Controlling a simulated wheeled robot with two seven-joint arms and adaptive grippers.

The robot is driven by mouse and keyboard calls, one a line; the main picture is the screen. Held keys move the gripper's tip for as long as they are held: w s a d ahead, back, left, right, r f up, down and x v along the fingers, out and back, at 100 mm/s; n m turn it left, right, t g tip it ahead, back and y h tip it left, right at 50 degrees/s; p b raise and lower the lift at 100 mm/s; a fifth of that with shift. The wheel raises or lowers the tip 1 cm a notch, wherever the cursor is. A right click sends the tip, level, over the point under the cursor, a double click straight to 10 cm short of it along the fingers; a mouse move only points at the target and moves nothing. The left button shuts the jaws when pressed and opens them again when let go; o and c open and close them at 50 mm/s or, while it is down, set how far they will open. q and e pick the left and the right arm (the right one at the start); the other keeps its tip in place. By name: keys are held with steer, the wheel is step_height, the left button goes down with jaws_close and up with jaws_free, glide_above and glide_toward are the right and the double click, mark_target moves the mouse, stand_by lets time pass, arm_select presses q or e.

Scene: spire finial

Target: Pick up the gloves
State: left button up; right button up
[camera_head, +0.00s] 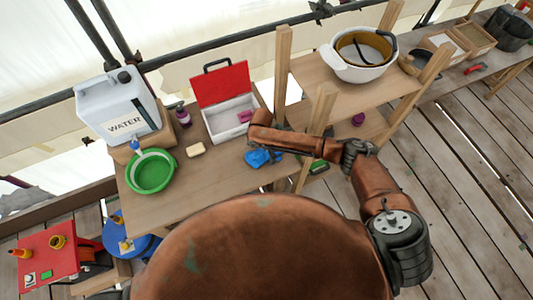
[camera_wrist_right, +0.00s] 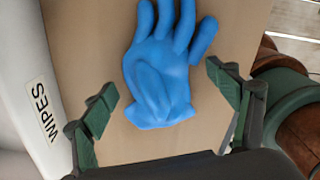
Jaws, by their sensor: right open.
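The blue gloves (camera_head: 262,158) lie on the wooden bench near its front edge, to the right of the soap bar. In the right wrist view the blue gloves (camera_wrist_right: 160,70) lie flat, fingers pointing away; whether one or two are stacked I cannot tell. My right gripper (camera_wrist_right: 165,108) is open and empty, its green-padded fingers on either side of the glove's cuff end, not closed on it. In the head view my right arm reaches over the bench beside the gloves, and its fingers are hard to make out. My left gripper is not in view.
A white box with a raised red lid (camera_head: 222,84) stands behind the gloves; a white WIPES container (camera_wrist_right: 30,90) is close on the left. A soap bar (camera_head: 195,150), green basin (camera_head: 151,172) and water jug (camera_head: 118,106) stand further left. A wooden shelf post (camera_head: 318,125) rises to the right.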

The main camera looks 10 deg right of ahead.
steer(key=shift+c, duration=0.2)
steer(key=c, duration=1.2)
steer(key=shift+r, duration=0.1)
